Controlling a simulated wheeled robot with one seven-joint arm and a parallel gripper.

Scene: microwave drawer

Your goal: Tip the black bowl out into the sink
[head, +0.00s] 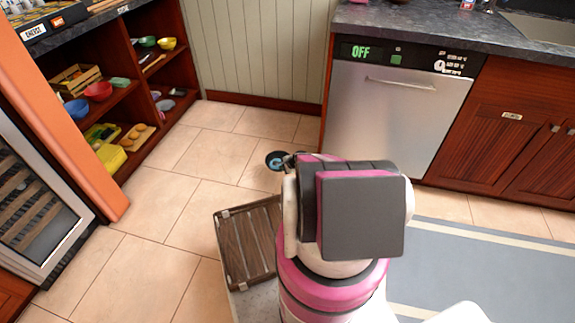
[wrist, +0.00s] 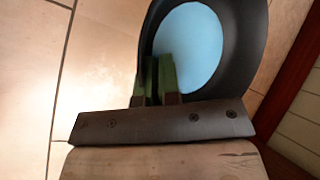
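The black bowl (wrist: 240,50) fills the upper right of the wrist view, with a flat light-blue round patch inside it. My gripper (wrist: 159,62) is shut on its near wall; the two green fingers are close together there. In the head view the bowl (head: 275,160) shows small beside my arm, above the tiled floor, partly hidden by my arm. My gripper is mostly hidden behind my arm in that view. The sink (head: 543,28) is at the top right of the head view, set in the dark counter; only part of it shows.
A dishwasher (head: 395,110) marked OFF stands under the dark counter (head: 430,28), beside wooden cabinets (head: 505,125). Open shelves (head: 135,85) with bowls and food are on the left. A grey mat (head: 480,265) lies at the right. Tiled floor (head: 195,195) is free on the left.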

